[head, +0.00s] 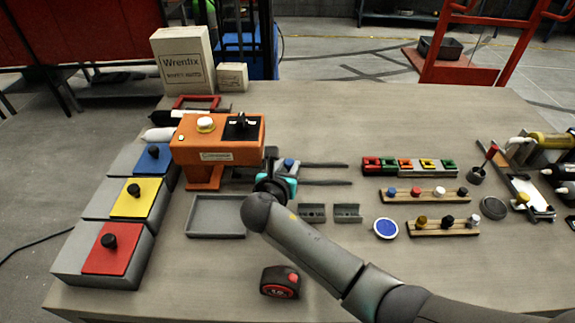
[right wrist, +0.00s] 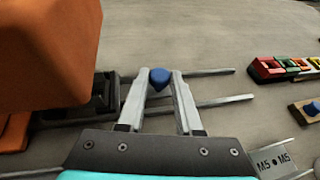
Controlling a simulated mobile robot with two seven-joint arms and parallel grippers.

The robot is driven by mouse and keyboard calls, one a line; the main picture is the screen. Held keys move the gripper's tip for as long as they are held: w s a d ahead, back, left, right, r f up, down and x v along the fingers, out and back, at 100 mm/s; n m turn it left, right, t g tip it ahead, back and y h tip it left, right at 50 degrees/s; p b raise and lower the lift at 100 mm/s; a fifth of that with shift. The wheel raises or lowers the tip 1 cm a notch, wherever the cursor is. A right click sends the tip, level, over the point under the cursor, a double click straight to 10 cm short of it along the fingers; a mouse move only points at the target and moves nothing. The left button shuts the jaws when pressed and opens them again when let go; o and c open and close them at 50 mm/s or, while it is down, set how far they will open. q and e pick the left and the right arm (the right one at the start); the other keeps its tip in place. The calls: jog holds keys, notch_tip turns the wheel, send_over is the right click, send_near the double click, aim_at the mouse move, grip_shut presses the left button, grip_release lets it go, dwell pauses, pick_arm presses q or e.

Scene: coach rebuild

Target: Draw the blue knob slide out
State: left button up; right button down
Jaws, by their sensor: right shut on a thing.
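The blue knob (head: 289,162) stands to the right of the orange machine (head: 217,140), near two dark parallel rods (head: 325,165) that run out to the right. In the right wrist view the blue knob (right wrist: 159,77) sits between the two fingertips. My right gripper (right wrist: 158,84) is shut on it; in the head view this gripper (head: 286,170) reaches in from the lower right. A dark block (right wrist: 95,97) shows left of the fingers, beside the orange machine. The slide under the knob is mostly hidden by the fingers. My left gripper is not in view.
An empty grey tray (head: 216,232) lies in front of the machine. Small grey label blocks (head: 312,212) stand right of my gripper. A tape measure (head: 280,281) lies in front. Red, yellow and blue bins (head: 112,250) line the left. The table around the rod ends is clear.

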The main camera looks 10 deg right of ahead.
dwell(0.3)
jog(key=s+d+p, duration=0.1)
jog(key=d+p, duration=0.1)
jog(key=d, duration=0.2)
jog(key=s+d+p, duration=0.1)
jog(key=d+p, duration=0.2)
jog(key=d, duration=0.2)
jog(key=d+p, duration=0.3)
jog(key=d, duration=0.1)
jog(key=shift+s+d, duration=0.2)
jog(key=shift+s, duration=0.2)
jog(key=shift+d, duration=0.4)
jog(key=c, duration=0.6)
grip_release()
jog(key=shift+s+d, duration=0.1)
